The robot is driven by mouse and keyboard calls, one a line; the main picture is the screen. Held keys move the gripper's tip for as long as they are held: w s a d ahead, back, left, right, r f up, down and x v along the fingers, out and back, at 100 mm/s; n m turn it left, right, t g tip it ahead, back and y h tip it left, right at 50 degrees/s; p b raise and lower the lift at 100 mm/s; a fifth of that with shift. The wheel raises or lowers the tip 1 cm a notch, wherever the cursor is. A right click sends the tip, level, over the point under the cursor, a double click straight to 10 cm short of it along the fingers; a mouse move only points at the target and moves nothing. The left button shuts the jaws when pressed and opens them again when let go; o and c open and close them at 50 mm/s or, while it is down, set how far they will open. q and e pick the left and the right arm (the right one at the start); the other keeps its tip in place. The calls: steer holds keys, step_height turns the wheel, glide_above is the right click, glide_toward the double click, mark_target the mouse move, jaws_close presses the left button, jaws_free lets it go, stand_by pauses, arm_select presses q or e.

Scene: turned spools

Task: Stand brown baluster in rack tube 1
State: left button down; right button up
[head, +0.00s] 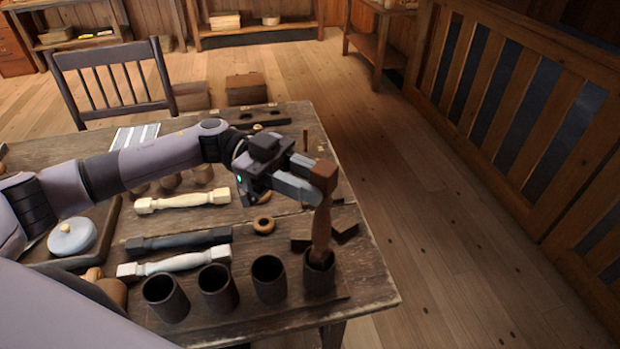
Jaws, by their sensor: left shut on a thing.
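My left gripper (312,180) is shut on the brown baluster (321,228), near the square block at its top. The baluster stands close to upright, with its lower end inside the mouth of the rightmost dark tube (319,284). How deep it sits in the tube is hidden by the tube wall. The rack's other tubes stand in a row to the left: one (268,279), another (217,288) and the leftmost (165,299), all looking empty. I see no number on the tubes. My right gripper is not in view.
Cream (182,202), dark grey (178,241) and white (174,263) balusters lie on the table left of my gripper. Small dark blocks (345,232) lie just behind the rightmost tube. A wooden ring (264,225) lies behind the tubes. The table's right edge is close.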

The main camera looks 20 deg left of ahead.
arm_select(q)
step_height(320, 180, down, 3)
steer(key=shift+r+b, duration=0.1)
steer(key=shift+b, duration=0.65)
steer(key=c, duration=0.7)
jaws_free()
steer(key=shift+c, duration=0.2)
steer(key=w+a+b, duration=0.1)
steer(key=a, duration=0.6)
steer(key=shift+w+b, duration=0.2)
steer(key=shift+b, duration=0.15)
